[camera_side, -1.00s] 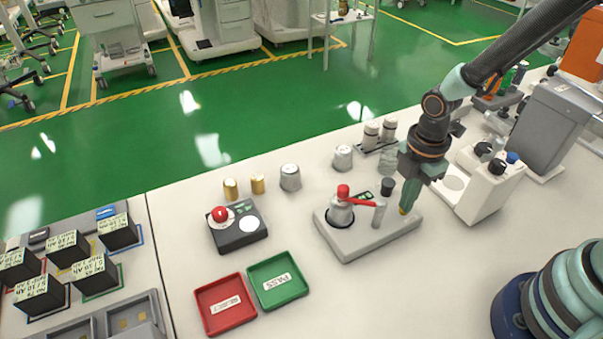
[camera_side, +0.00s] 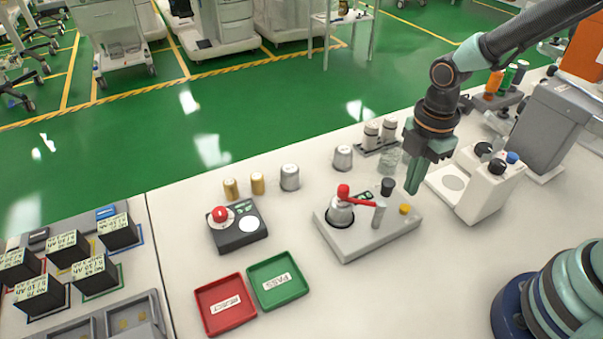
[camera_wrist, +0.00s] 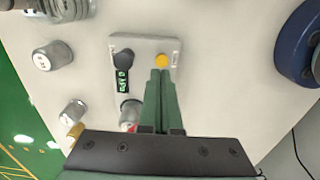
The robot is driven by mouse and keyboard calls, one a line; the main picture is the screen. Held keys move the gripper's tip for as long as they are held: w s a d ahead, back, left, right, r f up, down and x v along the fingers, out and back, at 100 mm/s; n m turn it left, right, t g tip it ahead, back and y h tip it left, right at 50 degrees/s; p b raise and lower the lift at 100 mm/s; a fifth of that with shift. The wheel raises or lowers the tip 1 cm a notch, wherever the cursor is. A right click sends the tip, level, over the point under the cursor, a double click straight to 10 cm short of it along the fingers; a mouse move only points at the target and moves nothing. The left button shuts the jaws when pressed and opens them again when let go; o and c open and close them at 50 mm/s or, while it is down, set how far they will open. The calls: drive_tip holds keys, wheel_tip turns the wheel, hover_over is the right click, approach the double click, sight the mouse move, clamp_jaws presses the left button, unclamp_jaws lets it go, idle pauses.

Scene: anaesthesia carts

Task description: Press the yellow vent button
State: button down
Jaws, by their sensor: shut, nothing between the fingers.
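The yellow vent button (camera_side: 404,209) is a small round knob at the right end of a grey fixture (camera_side: 352,246). The fixture also carries a silver cup with a red lever (camera_side: 358,199) and a black knob (camera_side: 387,186). My gripper (camera_side: 412,191) is shut and empty, above and slightly right of the button in the side view, apart from it. In the wrist view the yellow button (camera_wrist: 162,60) lies just beyond my shut fingertips (camera_wrist: 160,72), fully visible, beside a black knob (camera_wrist: 124,59) and a lit green display (camera_wrist: 122,80).
A white device with dark and blue knobs (camera_side: 490,185) stands close to the right of my gripper. Silver caps (camera_side: 343,157) stand behind the fixture. Red (camera_side: 225,318) and green (camera_side: 290,294) trays lie front left. The table in front of the fixture is clear.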

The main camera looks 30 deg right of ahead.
sight(406, 205)
wheel_tip(406, 205, up, 8)
drive_tip(key=shift+r, duration=0.2)
idle(0.6)
drive_tip(key=s+d+r+m+t, duration=0.1)
drive_tip(key=d+r+m+t, duration=0.4)
drive_tip(key=m, duration=1.3)
wheel_tip(406, 205, up, 3)
drive_tip(key=shift+s+d+f+t, duration=0.1)
drive_tip(key=shift+s+d+t, duration=0.25)
drive_tip(key=shift+d, duration=0.45)
